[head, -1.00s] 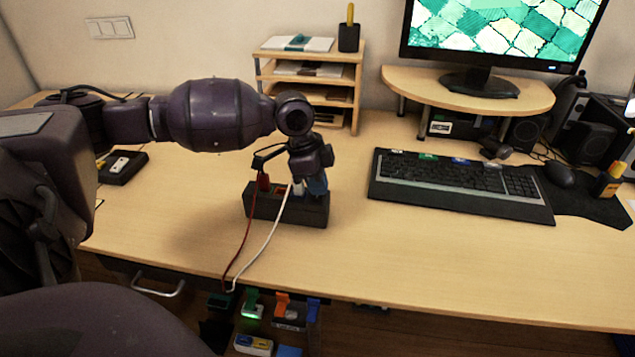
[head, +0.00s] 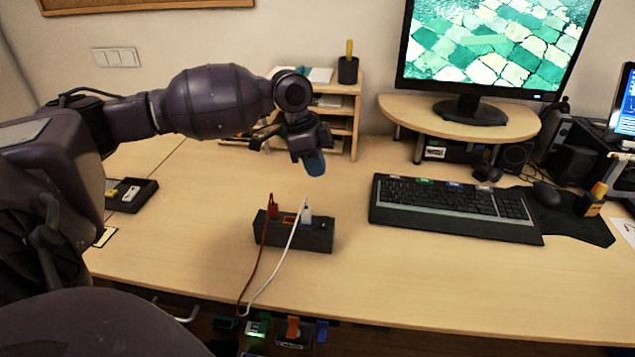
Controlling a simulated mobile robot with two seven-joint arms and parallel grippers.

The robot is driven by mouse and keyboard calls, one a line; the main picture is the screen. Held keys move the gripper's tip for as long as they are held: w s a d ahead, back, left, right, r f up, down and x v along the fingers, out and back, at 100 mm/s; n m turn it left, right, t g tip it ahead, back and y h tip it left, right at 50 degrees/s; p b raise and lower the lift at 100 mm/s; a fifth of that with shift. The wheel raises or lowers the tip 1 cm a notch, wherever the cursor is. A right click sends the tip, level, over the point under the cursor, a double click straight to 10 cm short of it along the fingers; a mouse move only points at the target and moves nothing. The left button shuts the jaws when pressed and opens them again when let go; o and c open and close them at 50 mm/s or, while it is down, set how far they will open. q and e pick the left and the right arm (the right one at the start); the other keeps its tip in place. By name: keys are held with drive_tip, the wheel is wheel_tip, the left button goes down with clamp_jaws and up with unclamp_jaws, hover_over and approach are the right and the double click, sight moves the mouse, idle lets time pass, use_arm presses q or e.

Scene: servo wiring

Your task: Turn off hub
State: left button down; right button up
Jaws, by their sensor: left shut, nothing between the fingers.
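The hub (head: 285,236) is a dark oblong block on the desk, left of the keyboard. A red plug (head: 273,208) with a red cable stands in its left part, and a white plug (head: 305,215) with a white cable stands to the right of an orange socket (head: 289,219). A small light spot shows on the hub's right end; whether it is the switch, and its position, is too small to tell. My left gripper (head: 315,164), with a blue fingertip, is shut and empty, raised above and behind the hub, not touching it. My right gripper is not in view.
The keyboard (head: 455,208) and mouse (head: 546,194) lie to the right. A wooden shelf unit (head: 352,112) and a monitor on a stand (head: 520,118) are at the back. A small black tray (head: 146,196) lies at left. The red and white cables hang over the desk's front edge.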

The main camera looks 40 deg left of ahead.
use_arm(q)
drive_tip(key=shift+v, duration=1.05)
drive_tip(key=shift+w+a, duration=0.1)
drive_tip(key=shift+w, duration=0.05)
